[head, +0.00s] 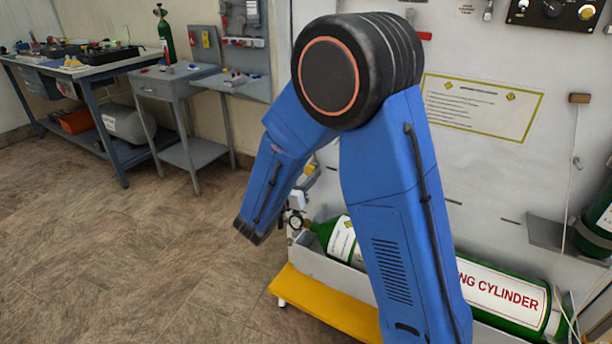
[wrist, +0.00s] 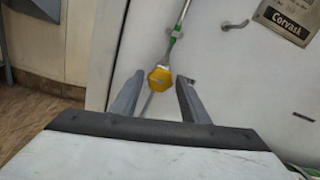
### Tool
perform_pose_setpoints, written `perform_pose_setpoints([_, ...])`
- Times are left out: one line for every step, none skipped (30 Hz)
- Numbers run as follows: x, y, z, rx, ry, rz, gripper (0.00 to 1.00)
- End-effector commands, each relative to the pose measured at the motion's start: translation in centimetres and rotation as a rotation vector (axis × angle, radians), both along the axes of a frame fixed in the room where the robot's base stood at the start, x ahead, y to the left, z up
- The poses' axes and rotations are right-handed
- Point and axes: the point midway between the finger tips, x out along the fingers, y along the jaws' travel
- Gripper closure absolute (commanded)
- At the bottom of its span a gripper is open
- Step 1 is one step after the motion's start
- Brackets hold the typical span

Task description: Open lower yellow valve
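The yellow valve (wrist: 160,79) is a small faceted knob on a thin vertical line against the white panel in the wrist view. My gripper (wrist: 161,76) is open, with one grey finger on each side of the valve as seen from the wrist. A gap shows between the valve and each finger, so the gripper does not hold it. I cannot tell whether the fingertips reach the valve's depth.
A green cylinder (head: 502,296) lies in a low tray at the panel's foot, above a yellow step (head: 325,308). A pressure gauge (head: 296,222) sits by its neck. Workbenches (head: 90,66) stand at the back left. The floor (head: 120,250) at left is clear.

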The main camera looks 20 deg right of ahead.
Motion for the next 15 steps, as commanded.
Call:
perform_pose_setpoints([-0.01, 0.01, 0.0, 0.0, 0.0, 0.0, 0.73])
perform_pose_setpoints([-0.01, 0.01, 0.0, 0.0, 0.0, 0.0, 0.8])
perform_pose_setpoints([-0.01, 0.01, 0.0, 0.0, 0.0, 0.0, 0.89])
perform_pose_setpoints([-0.01, 0.01, 0.0, 0.0, 0.0, 0.0, 0.92])
perform_pose_setpoints([-0.01, 0.01, 0.0, 0.0, 0.0, 0.0, 0.92])
perform_pose_setpoints([-0.01, 0.01, 0.0, 0.0, 0.0, 0.0, 0.92])
perform_pose_setpoints([-0.01, 0.01, 0.0, -0.001, 0.001, 0.0, 0.92])
perform_pose_setpoints([-0.01, 0.01, 0.0, -0.004, 0.004, 0.0, 0.92])
perform_pose_setpoints([-0.01, 0.01, 0.0, -0.013, 0.013, 0.0, 0.92])
perform_pose_setpoints([-0.01, 0.01, 0.0, -0.022, 0.022, 0.0, 0.92])
perform_pose_setpoints([-0.01, 0.01, 0.0, -0.033, 0.033, 0.0, 0.92])
perform_pose_setpoints([-0.01, 0.01, 0.0, -0.052, 0.052, 0.0, 0.92])
perform_pose_setpoints([-0.01, 0.01, 0.0, -0.068, 0.068, 0.0, 0.92])
perform_pose_setpoints([-0.01, 0.01, 0.0, -0.083, 0.083, 0.0, 0.92])
perform_pose_setpoints([-0.01, 0.01, 0.0, -0.105, 0.105, 0.0, 0.92])
